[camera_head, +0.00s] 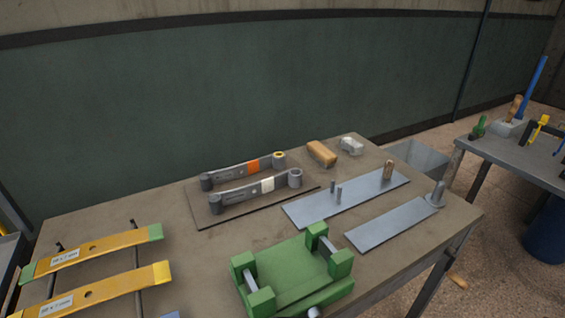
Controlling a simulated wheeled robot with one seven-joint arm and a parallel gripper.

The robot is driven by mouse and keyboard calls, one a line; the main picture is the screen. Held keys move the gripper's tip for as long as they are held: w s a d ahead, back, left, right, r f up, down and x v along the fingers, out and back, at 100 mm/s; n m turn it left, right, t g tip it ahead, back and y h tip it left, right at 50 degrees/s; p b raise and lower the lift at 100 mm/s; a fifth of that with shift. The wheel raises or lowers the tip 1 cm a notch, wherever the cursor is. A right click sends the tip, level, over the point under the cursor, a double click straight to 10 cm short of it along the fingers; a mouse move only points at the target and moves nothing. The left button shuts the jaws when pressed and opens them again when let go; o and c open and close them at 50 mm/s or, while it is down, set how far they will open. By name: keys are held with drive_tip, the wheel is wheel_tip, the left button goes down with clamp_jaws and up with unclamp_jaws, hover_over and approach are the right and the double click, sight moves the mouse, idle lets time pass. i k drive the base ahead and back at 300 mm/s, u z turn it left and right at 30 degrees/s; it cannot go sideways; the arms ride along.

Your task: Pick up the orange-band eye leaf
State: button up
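The orange-band eye leaf (234,172) is a grey leaf with an orange band near its right end. It lies on a dark flat board (208,213) on the workbench, with a rolled eye at each end; the right eye shows yellow inside. A similar leaf with a white band (248,192) lies parallel just in front of it and hides part of its lower edge. My gripper is not in view.
The workbench (110,213) also holds a green fixture (290,272), two grey plates with pegs (345,197), (395,223), a wooden block (321,153) and yellow leaves (95,247) on bars at the left. A dark green wall panel (200,95) stands behind.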

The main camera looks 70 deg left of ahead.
sight(277, 160)
drive_tip(key=u, duration=0.05)
drive_tip(key=i, duration=0.95)
drive_tip(key=u, duration=3.55)
drive_tip(key=k, duration=0.95)
drive_tip(key=u, duration=0.1)
drive_tip(key=i, duration=0.45)
